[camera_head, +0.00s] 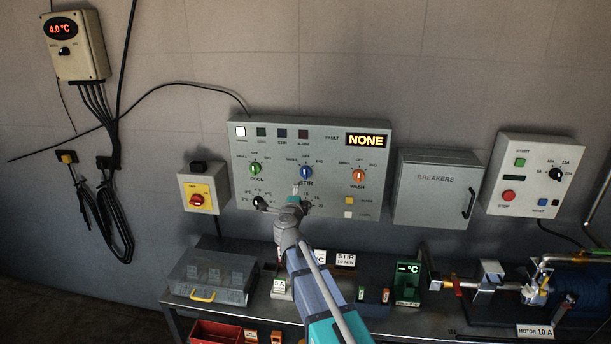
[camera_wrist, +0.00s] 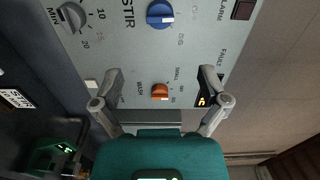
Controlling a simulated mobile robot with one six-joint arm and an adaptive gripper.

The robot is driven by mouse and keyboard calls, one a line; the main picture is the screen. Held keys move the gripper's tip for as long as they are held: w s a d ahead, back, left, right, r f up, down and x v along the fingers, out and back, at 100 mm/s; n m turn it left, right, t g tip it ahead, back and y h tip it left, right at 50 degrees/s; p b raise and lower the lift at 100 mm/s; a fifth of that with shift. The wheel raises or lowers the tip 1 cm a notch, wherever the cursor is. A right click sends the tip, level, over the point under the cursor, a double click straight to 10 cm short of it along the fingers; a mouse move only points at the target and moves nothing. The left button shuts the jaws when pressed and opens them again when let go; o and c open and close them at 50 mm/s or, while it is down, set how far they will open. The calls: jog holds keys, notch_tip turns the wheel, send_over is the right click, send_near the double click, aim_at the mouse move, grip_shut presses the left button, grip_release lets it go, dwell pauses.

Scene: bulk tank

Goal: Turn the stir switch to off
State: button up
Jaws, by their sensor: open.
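The stir switch is a blue knob (camera_head: 306,172) with a pale pointer mark, in the middle of the grey control panel (camera_head: 240,145), above the word STIR. Its mark looks roughly upright in the head view, but the position label is too small to read surely. In the wrist view the blue knob (camera_wrist: 160,13) is near the top edge, beyond my fingertips, with its mark towards the right. My gripper (camera_wrist: 160,80) is open and empty, its fingers apart, facing the panel. In the head view my gripper (camera_head: 296,196) is just below the blue knob; contact cannot be told.
The orange wash knob (camera_head: 358,176) is right of stir; it shows between my fingers in the wrist view (camera_wrist: 160,91). The green cool knob (camera_head: 255,169) is left. A grey minute dial (camera_wrist: 72,17) is below stir. A breaker box (camera_head: 435,190) stands right; a cluttered bench lies below.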

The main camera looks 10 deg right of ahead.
aim_at(305, 175)
jog(key=x, duration=1.3)
jog(key=shift+w, duration=0.25)
jog(key=c, duration=1.1)
jog(key=shift+c, duration=0.2)
jog(key=shift+m, duration=0.3)
jog(key=o, duration=1.1)
jog(key=shift+o, duration=0.2)
